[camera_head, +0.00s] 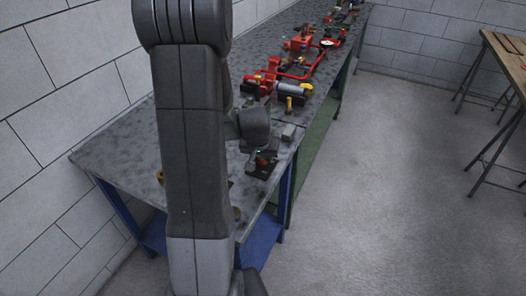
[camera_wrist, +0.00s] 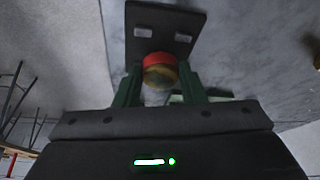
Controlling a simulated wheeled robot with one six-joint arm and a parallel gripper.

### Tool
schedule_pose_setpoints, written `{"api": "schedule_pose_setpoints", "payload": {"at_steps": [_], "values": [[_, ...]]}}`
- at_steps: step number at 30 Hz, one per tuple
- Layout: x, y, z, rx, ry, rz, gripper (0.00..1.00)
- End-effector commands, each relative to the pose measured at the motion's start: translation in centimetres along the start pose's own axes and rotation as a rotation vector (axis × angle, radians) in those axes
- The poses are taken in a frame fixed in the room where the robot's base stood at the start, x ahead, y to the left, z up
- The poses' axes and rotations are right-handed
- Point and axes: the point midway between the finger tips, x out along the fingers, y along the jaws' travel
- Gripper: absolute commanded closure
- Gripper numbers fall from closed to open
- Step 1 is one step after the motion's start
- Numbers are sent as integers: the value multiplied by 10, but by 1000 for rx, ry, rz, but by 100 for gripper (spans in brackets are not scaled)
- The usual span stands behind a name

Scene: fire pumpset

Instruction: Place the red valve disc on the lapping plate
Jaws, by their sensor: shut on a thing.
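The valve disc (camera_wrist: 158,62), red on top with a brass-coloured part below, sits between the green fingers of my gripper (camera_wrist: 160,78) in the wrist view. My gripper is shut on it. A dark square plate (camera_wrist: 178,17) with two light grey pads lies just beyond the disc; it looks like the lapping plate, but I cannot be sure. I cannot tell whether the disc touches it. In the head view my gripper (camera_head: 262,157) is over a dark plate (camera_head: 259,171) near the bench's right edge, with a small spot of red showing.
The grey bench (camera_head: 125,150) runs away along the wall. A small grey block (camera_head: 289,132) stands just beyond my gripper. Red pump parts and pipes (camera_head: 295,76) fill the bench farther back. A wooden table (camera_head: 508,55) stands at the right across clear floor.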

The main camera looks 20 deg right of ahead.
Motion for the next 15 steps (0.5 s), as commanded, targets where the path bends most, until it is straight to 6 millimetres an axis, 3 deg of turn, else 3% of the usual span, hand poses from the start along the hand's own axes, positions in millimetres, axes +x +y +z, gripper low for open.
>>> {"api": "schedule_pose_setpoints", "payload": {"at_steps": [3, 15], "values": [[14, 3, 8, 2, -1, 1, 100], [17, 3, 9, 2, 0, 1, 100]]}}
